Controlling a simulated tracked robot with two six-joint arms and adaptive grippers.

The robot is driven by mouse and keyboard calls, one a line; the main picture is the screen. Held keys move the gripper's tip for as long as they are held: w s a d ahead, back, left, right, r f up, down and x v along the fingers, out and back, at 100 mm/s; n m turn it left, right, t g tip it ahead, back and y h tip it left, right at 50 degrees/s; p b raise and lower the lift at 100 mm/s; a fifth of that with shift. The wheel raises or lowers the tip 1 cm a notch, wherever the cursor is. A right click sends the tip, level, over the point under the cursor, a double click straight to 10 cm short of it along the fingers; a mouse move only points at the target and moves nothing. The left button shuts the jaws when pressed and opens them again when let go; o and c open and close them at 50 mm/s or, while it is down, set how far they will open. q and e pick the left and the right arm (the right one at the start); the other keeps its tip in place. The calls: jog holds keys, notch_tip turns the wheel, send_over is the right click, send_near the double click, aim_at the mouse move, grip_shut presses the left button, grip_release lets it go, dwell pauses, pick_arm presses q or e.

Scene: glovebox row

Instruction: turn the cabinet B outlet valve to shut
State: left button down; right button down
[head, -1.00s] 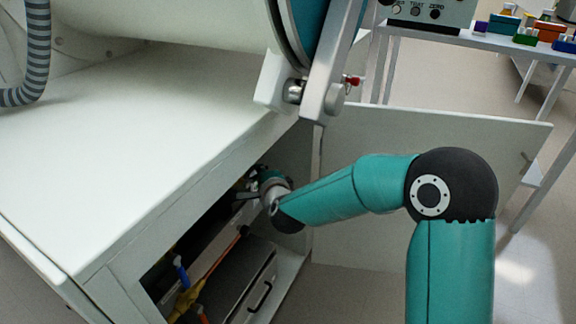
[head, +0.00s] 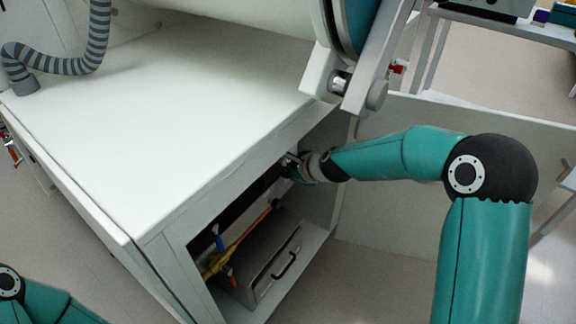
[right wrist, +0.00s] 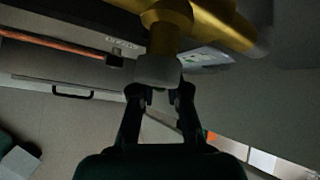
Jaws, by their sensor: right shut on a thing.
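In the right wrist view, my right gripper (right wrist: 160,97) is shut on a grey block-shaped handle (right wrist: 158,70). The handle sits at the end of a yellow valve stem (right wrist: 163,38) that joins a yellow pipe (right wrist: 222,22). I take this for the outlet valve, but no label naming it is readable. In the head view, my right arm reaches through the cabinet opening, and the right gripper (head: 291,166) is partly in shadow inside. The cabinet's top (head: 170,110) hides the valve there. My left arm shows at the lower left, its gripper out of frame.
In the head view, an open door (head: 400,215) stands right of the opening. Inside are a blue handle (head: 217,238), yellow pipework (head: 216,264) and a grey case with a black handle (head: 284,265).

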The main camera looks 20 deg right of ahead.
jog(key=shift+s+f+m+g+y+p, duration=0.3)
jog(key=shift+s+g+y+p, duration=0.1)
jog(key=shift+p, duration=0.15)
jog(key=shift+s+a+f+m+g+y+p, duration=0.15)
jog(key=shift+s+a+m+g+y+p, duration=0.4)
jog(key=shift+p, duration=0.9)
jog(key=shift+s+a+f+m+g+y+p, duration=0.2)
jog(key=shift+a+m+g+y+p, duration=0.35)
jog(key=shift+y+p, duration=0.65)
jog(key=shift+a, duration=0.15)
jog(key=c, duration=1.2)
grip_release()
jog(key=shift+s+r, duration=0.1)
jog(key=shift+o, duration=0.2)
jog(key=shift+h, duration=0.25)
jog(key=shift+r, duration=0.1)
